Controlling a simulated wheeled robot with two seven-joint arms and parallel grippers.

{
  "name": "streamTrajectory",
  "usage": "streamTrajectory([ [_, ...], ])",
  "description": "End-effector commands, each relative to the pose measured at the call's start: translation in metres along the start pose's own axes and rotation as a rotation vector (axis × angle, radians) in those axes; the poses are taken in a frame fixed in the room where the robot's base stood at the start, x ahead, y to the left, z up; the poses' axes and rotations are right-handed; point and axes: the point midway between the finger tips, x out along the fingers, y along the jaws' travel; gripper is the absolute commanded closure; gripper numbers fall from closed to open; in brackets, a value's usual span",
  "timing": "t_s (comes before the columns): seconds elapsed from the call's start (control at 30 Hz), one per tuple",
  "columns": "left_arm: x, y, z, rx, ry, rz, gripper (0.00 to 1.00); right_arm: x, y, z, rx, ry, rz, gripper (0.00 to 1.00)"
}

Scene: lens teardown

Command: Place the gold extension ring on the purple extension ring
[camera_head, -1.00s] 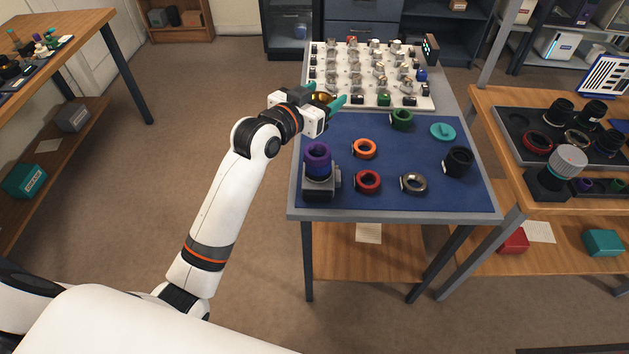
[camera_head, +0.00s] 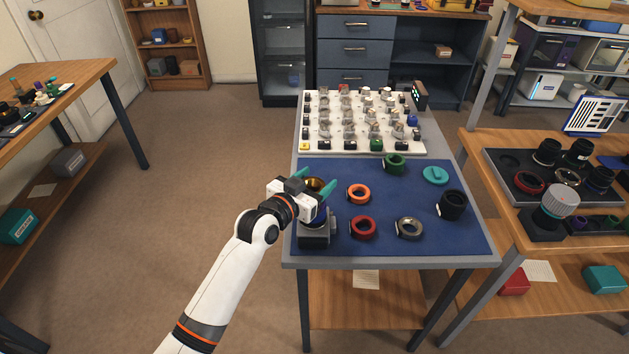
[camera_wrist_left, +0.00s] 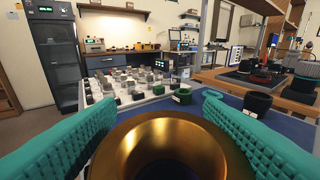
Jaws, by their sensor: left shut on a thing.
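My left gripper (camera_head: 316,181) is shut on the gold extension ring (camera_head: 314,185). In the left wrist view the gold ring (camera_wrist_left: 172,148) sits between the teal finger pads, its wide round opening showing. The purple extension ring (camera_head: 320,216) stands on a grey mount (camera_head: 315,238) at the mat's left side, mostly hidden behind my gripper. The gold ring appears above and slightly beyond it; I cannot tell whether they touch. The purple ring does not show in the left wrist view. My right gripper is not in view.
On the blue mat (camera_head: 385,215) lie an orange ring (camera_head: 358,194), a red ring (camera_head: 363,228), a grey ring (camera_head: 409,228), a green ring (camera_head: 395,163), a black ring (camera_head: 452,205) and a teal cap (camera_head: 435,175). A white board (camera_head: 335,125) with several small parts lies behind.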

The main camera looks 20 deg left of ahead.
Motion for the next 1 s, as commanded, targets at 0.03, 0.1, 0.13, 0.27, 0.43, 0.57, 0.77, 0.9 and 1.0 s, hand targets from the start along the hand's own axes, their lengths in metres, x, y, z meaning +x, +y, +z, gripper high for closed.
streamTrajectory([
  [0.03,0.000,0.000,0.001,0.000,-0.002,0.000,0.63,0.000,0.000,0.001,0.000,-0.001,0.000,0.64],
  [0.1,0.000,0.000,0.000,0.000,-0.001,0.000,0.63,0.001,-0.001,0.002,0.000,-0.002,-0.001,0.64],
  [0.13,0.000,0.000,-0.001,0.000,-0.001,0.000,0.63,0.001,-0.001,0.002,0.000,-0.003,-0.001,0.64],
  [0.27,0.001,0.000,-0.003,0.000,0.000,0.000,0.30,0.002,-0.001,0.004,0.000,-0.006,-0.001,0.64],
  [0.43,0.001,0.000,-0.003,0.000,0.000,0.000,0.16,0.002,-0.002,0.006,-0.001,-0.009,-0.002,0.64],
  [0.57,0.001,0.000,-0.003,0.000,0.000,0.000,0.16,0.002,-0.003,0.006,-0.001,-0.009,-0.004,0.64],
  [0.77,-0.007,0.001,0.000,0.001,0.000,0.001,0.16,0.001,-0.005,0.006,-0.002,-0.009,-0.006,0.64],
  [0.9,-0.031,0.001,-0.001,0.003,0.002,0.001,0.16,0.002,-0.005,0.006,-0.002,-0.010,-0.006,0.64],
  [1.0,-0.054,0.000,-0.001,0.003,0.001,0.001,0.16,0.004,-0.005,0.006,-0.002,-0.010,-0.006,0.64],
])
